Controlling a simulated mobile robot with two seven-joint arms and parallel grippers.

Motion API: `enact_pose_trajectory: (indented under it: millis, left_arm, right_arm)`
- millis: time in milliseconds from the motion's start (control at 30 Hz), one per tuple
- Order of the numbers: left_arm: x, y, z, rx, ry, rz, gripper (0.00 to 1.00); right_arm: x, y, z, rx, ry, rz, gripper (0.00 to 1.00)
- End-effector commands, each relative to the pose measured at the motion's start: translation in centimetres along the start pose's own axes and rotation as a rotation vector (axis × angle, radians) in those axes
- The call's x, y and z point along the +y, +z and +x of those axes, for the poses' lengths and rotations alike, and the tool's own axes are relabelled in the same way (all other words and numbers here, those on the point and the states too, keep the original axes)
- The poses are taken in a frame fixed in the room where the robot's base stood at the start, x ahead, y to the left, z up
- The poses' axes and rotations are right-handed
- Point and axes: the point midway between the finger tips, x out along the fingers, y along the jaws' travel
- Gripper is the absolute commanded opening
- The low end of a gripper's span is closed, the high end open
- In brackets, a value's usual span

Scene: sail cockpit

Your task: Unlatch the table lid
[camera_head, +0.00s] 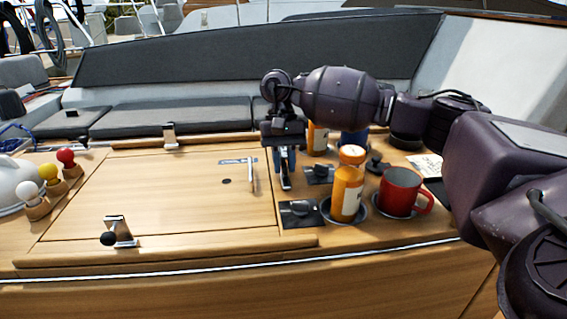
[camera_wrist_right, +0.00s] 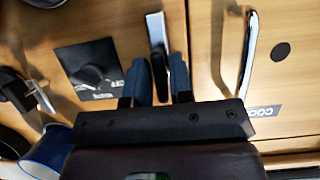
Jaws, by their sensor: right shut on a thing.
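The wooden table lid (camera_head: 160,195) lies flat and closed in the tabletop. A chrome latch with a black knob (camera_head: 117,234) sits at its front edge. Another chrome latch (camera_head: 170,135) sits at its back edge. My right gripper (camera_head: 286,182) points down beside the lid's right edge. In the right wrist view its blue fingertips (camera_wrist_right: 160,72) are shut around the dark end of a third latch (camera_wrist_right: 155,30), whose chrome part shows beyond them. In the head view the gripper mostly hides this latch. My left gripper is out of view.
A chrome handle (camera_head: 252,175) stands on the lid close to my gripper. Black switch panels (camera_head: 300,213), orange containers (camera_head: 347,192) and a red mug (camera_head: 400,193) crowd the right side. Colored knobs (camera_head: 66,157) and a white kettle-like object (camera_head: 12,182) stand left. The lid's middle is clear.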

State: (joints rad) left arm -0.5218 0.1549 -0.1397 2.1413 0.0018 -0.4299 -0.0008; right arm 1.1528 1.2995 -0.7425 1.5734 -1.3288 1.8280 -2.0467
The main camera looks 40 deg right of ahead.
Motion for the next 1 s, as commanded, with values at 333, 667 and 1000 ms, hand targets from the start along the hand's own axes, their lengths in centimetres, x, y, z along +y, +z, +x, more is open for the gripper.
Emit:
enact_pose_trajectory:
  millis: [333,667,1000]
  left_arm:
    - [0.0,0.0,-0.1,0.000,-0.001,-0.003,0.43]
    - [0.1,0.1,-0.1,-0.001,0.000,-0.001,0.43]
    - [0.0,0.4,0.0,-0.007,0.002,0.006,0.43]
  right_arm:
    - [0.0,0.0,-0.1,0.002,-0.002,0.000,0.37]
    - [-0.1,0.0,-1.4,0.004,-0.004,0.000,0.37]
    - [-0.1,0.0,-7.7,0.004,-0.005,0.001,0.37]
